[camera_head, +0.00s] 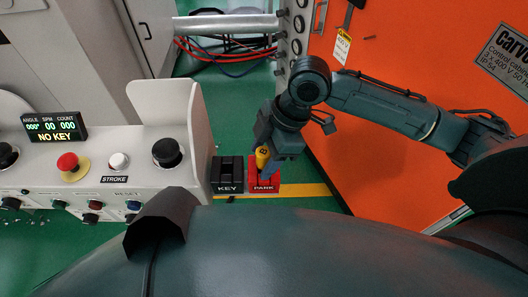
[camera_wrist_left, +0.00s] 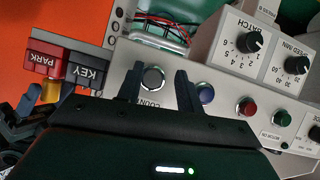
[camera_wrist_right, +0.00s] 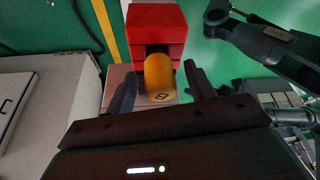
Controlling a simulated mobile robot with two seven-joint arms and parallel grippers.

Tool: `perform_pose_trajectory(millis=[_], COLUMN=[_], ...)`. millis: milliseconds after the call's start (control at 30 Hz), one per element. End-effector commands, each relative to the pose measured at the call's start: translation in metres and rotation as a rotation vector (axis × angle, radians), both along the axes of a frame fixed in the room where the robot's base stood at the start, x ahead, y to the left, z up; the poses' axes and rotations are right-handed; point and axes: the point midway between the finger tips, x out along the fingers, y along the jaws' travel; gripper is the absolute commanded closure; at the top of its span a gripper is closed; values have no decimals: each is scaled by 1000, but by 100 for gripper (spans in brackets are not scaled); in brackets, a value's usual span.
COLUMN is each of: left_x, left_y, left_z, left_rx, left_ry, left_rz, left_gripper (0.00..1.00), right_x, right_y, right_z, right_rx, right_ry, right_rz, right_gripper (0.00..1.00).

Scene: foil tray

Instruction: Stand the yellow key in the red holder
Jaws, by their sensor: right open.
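The yellow key (camera_head: 262,157) is at the red holder marked PARK (camera_head: 264,185), its marked end up. In the right wrist view the key (camera_wrist_right: 160,77) is at the slot in the red holder (camera_wrist_right: 157,28); its lower end is hidden, so how deep it sits cannot be told. My right gripper (camera_wrist_right: 162,88) is open, one finger on each side of the key, with gaps visible. The left wrist view also shows the key (camera_wrist_left: 51,92) beside the red holder (camera_wrist_left: 44,62). My left gripper (camera_wrist_left: 160,80) is open and empty over the control panel.
A black holder marked KEY (camera_head: 228,175) stands directly left of the red one. The control panel (camera_head: 140,185) with buttons and knobs is further left; its display (camera_head: 55,127) reads NO KEY. An orange cabinet (camera_head: 400,60) stands at the right.

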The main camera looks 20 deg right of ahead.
Motion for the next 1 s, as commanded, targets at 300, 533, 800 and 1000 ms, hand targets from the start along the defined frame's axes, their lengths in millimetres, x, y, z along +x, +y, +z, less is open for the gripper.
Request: perform_pose_trajectory(millis=[300,533,800,1000], left_x=[0,0,0,0], left_y=[0,0,1,2], left_z=[1,6,11,10], left_rx=[3,9,23,30], left_ry=[0,-3,-6,-3], left_rz=[-4,-5,-9,-11], left_gripper=[64,64,64,64], right_x=[0,1,0,-1], right_y=[-2,-16,-39,-48], right_z=[4,40,94,117], right_rx=[-1,0,-2,-1], right_ry=[0,-4,-4,-1], right_rz=[0,-2,-2,0], right_gripper=[45,45,45,45])
